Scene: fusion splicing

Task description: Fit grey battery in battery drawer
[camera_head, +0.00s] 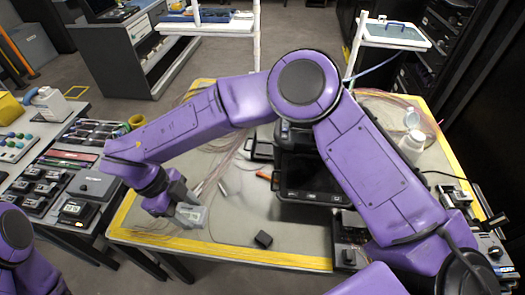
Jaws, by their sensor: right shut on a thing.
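My right arm reaches across the table from the right, and its gripper (184,205) points down over the table's front left part. It is shut on a small light grey block, which I take to be the grey battery (192,216); the fingers partly cover it. The black splicer-like machine (305,178) stands at the table's middle, partly behind my right arm. I cannot make out the battery drawer.
A side bench with several small devices (45,183) stands left. A white bottle (412,144) and loose fibres are at the back right. Small equipment (350,252) sits at the front right.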

